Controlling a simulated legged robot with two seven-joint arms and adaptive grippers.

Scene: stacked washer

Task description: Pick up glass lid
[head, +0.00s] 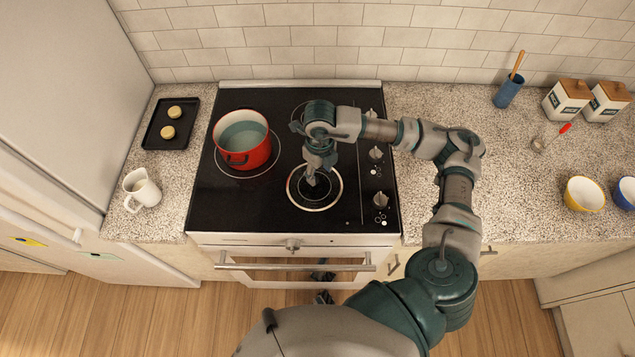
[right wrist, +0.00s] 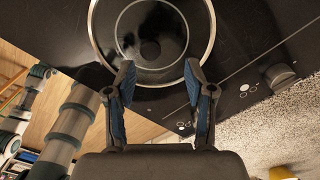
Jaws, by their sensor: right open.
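The glass lid (head: 332,202) lies on the black cooktop, a clear disc with a silver rim. In the right wrist view the lid (right wrist: 205,62) shows its rim and a dark round knob near its middle. My right gripper (head: 313,177) points down over the lid and hides part of it. In the right wrist view this gripper (right wrist: 160,75) is open and empty, its blue-padded fingers on either side of the lid's near part, the knob beyond them. Small dark parts, perhaps my left gripper (head: 323,286), show low before the oven; their state is unclear.
A red pot (head: 245,155) of water stands on the cooktop (head: 215,205) left of the lid. A black tray (head: 160,137) and white mug (head: 142,190) are on the left counter. Knobs (head: 379,198) line the cooktop's right side. The counter just right of it is clear.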

